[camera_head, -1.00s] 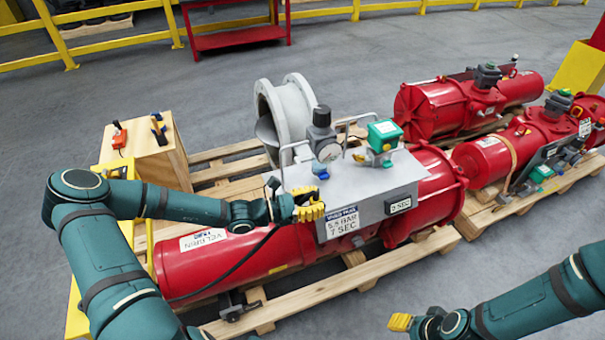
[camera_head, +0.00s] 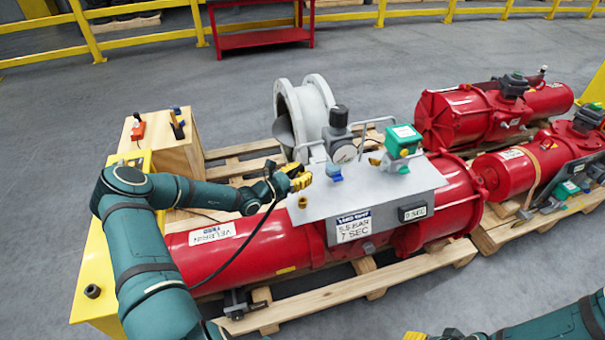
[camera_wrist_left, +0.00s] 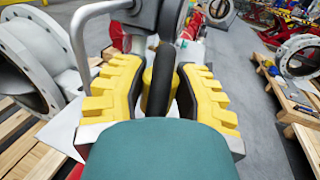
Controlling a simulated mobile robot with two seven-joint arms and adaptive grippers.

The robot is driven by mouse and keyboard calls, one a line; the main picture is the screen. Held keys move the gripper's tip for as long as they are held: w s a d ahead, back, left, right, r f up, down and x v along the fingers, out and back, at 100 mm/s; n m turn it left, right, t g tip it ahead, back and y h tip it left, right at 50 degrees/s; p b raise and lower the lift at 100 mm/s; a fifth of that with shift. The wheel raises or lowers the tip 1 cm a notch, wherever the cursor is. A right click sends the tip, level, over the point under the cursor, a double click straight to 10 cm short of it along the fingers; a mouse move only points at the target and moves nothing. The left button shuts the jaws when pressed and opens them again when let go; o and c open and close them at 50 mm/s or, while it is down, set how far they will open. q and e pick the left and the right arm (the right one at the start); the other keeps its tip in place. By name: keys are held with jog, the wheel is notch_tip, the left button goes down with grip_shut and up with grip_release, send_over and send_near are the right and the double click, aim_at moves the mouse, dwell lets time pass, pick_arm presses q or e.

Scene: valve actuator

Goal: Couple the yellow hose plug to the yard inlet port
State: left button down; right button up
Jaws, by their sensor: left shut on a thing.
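My left gripper (camera_head: 298,178) is above the left rear part of the grey panel (camera_head: 385,193), left of the regulator with the gauge (camera_head: 342,150). In the left wrist view its yellow fingers (camera_wrist_left: 158,88) are shut on the yellow hose plug (camera_wrist_left: 147,78), beside the black hose. The hose (camera_head: 243,242) hangs from the gripper in front of the red cylinder. A blue fitting (camera_head: 334,173) sits below the regulator, just right of the fingertips and apparently apart from them; I cannot tell whether it is the inlet port. My right gripper (camera_head: 416,335) is cut off at the bottom edge.
A bent metal handle (camera_wrist_left: 82,45) rises close to the left finger. A grey flanged pipe (camera_head: 305,115) stands behind the panel, and a green-topped box (camera_head: 403,140) to the right. The red cylinder (camera_head: 240,245) lies on a wooden pallet (camera_head: 340,300).

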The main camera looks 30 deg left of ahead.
pick_arm(q)
jog(key=shift+p, duration=0.35)
jog(key=shift+f+b, duration=1.65)
jog(key=shift+f, duration=1.2)
jog(key=shift+p, duration=0.8)
jog(key=shift+f+b, duration=0.9)
jog(key=shift+f, duration=0.75)
jog(key=c, duration=0.6)
grip_release()
